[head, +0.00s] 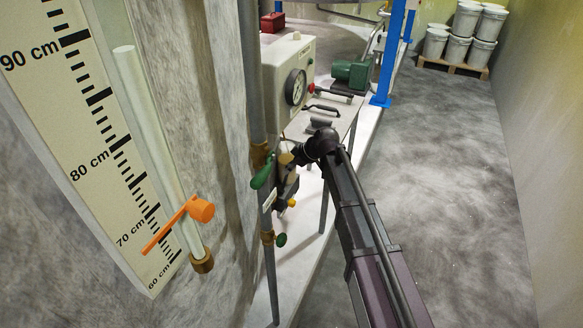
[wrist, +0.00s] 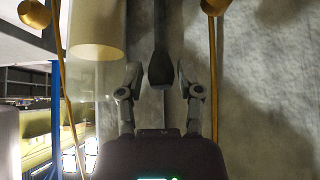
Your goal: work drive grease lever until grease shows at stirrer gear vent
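In the wrist view, a dark, thick-ended handle (wrist: 160,66), which looks like a lever grip, hangs down between the two fingers of my gripper (wrist: 160,82). The fingers stand apart, one on each side, with a visible gap to the handle. In the head view, my gripper (head: 284,187) is low beside the grey upright pipe, largely hidden behind my own wrist and among small fittings. I cannot make out the lever there. The stirrer gear vent and any grease are not recognisable in either view.
A green valve handle (head: 262,171) sits on the pipe close to my gripper. A beige box with a dial (head: 290,72) stands on a bench behind. White pails (head: 460,50) stand far back; floor at right is clear.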

